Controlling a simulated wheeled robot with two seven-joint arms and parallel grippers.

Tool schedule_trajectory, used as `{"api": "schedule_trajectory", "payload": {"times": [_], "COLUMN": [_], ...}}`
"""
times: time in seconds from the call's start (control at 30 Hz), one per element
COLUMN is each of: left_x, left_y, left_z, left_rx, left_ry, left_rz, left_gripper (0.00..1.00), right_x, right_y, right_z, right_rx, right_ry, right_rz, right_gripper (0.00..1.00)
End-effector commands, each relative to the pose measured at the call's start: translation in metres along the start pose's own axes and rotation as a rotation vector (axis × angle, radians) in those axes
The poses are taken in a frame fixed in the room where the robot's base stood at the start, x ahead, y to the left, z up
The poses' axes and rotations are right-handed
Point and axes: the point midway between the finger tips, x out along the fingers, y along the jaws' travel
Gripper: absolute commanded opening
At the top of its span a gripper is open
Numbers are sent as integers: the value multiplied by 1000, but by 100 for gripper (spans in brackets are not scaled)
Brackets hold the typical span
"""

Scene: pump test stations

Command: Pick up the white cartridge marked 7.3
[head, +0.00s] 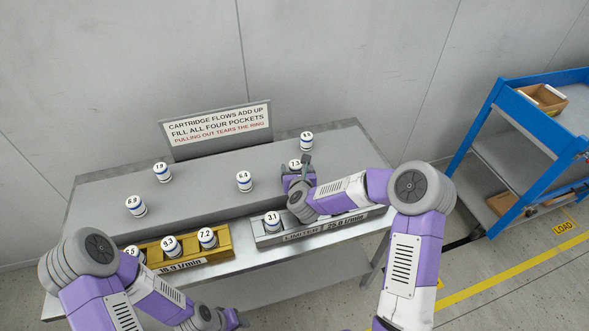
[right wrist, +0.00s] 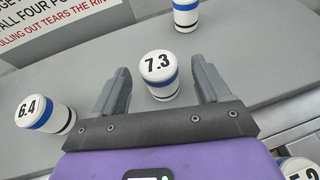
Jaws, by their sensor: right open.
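The white cartridge marked 7.3 (right wrist: 161,86) stands upright on the grey bench, with a blue and a black band below its white cap. In the head view its top (head: 295,163) shows just beyond my right gripper (head: 298,178), which hides the rest. In the right wrist view my right gripper (right wrist: 160,72) is open, with one finger on each side of the cartridge and a visible gap to each. My left gripper (head: 236,319) is low at the bottom edge of the head view, away from the bench top; its jaws are not clear.
Cartridge 6.4 (head: 244,181) stands left of 7.3, and another (head: 306,140) behind it. Cartridges 1.9 (head: 162,172) and 6.9 (head: 136,206) stand farther left. A yellow holder (head: 225,243) and a grey holder (head: 264,239) hold cartridges in front. A sign (head: 217,124) stands behind.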

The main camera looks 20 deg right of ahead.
Motion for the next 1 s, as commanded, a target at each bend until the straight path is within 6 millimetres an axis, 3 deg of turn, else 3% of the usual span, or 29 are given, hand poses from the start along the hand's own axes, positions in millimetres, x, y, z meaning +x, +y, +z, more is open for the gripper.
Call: {"api": "schedule_trajectory", "payload": {"times": [0.33, 0.67, 1.0], "left_x": [3, 3, 3], "left_y": [-1, -1, -1], "left_z": [0, 0, 0], "left_rx": [0, 0, 0], "left_ry": [1, 1, 1], "left_rz": [0, 0, 0], "left_gripper": [43, 43, 43], "right_x": [44, 51, 50], "right_y": [1, 1, 1], "right_z": [-6, -6, -6], "right_rx": [-1, -4, -3], "right_ry": [1, 1, 1], "right_rz": [0, 1, 1], "right_gripper": [76, 76, 27]}}
